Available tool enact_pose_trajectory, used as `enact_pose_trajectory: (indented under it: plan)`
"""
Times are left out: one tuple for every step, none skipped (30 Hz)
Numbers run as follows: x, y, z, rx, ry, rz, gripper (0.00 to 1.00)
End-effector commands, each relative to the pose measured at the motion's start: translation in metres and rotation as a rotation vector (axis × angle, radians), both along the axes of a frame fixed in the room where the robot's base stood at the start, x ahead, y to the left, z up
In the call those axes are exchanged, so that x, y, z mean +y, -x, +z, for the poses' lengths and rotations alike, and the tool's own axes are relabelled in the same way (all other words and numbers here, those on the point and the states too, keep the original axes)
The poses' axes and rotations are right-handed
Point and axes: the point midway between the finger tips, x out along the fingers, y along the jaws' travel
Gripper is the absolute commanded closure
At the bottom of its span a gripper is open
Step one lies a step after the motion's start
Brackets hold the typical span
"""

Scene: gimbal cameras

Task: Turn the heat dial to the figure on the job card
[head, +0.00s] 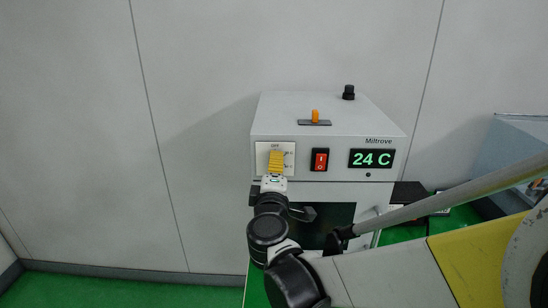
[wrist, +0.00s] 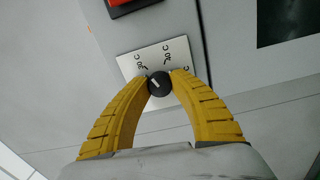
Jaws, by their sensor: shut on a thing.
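The heat dial (wrist: 159,83) is a small dark round knob with a white pointer line, on a white scale plate (wrist: 133,66) with printed C figures. In the wrist view the line slants toward the upper left of the picture; I cannot tell surely which figure it meets. My gripper (wrist: 161,85) has its yellow fingers on both sides of the dial, shut on it. In the head view my gripper (head: 276,162) covers the dial, and "OFF" shows at the plate's top. The green display (head: 371,158) reads 24 C. I do not see a job card.
The grey Miltrove oven (head: 270,112) carries a red rocker switch (head: 320,160), an orange lever (head: 315,116) and a black knob (head: 348,92) on top. Its door (head: 335,215) is below, partly behind my arm. A blue-grey box (head: 515,145) stands at the right. The left is clear.

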Motion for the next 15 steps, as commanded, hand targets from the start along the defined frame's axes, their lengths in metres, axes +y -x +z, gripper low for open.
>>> enact_pose_trajectory:
  plan:
    - [-0.0005,0.0002,-0.0006,0.001,0.026,-0.001,1.00]
    - [-0.0005,0.0002,-0.0006,0.001,0.042,-0.001,1.00]
    - [-0.0005,0.0002,-0.0005,0.002,0.061,-0.001,1.00]
    - [-0.0005,0.0002,-0.0005,0.003,0.075,-0.001,1.00]
    - [-0.0005,0.0002,-0.0005,0.003,0.087,-0.002,1.00]
    - [-0.0006,0.0002,-0.0004,0.004,0.102,-0.001,1.00]
    - [-0.0007,0.0002,-0.0004,0.004,0.112,-0.001,1.00]
    - [-0.0007,0.0002,-0.0004,0.005,0.120,-0.002,1.00]
    - [-0.0007,0.0002,-0.0004,0.005,0.130,-0.001,1.00]
    - [-0.0007,0.0002,-0.0004,0.005,0.137,-0.001,1.00]
    - [-0.0007,0.0002,-0.0003,0.005,0.142,-0.001,1.00]
    - [-0.0007,0.0001,-0.0003,0.005,0.148,-0.001,1.00]
    - [-0.0007,0.0001,-0.0003,0.005,0.151,-0.002,1.00]
    - [-0.0007,0.0002,-0.0003,0.005,0.154,-0.002,1.00]
    - [-0.0007,0.0002,-0.0003,0.006,0.157,-0.002,1.00]
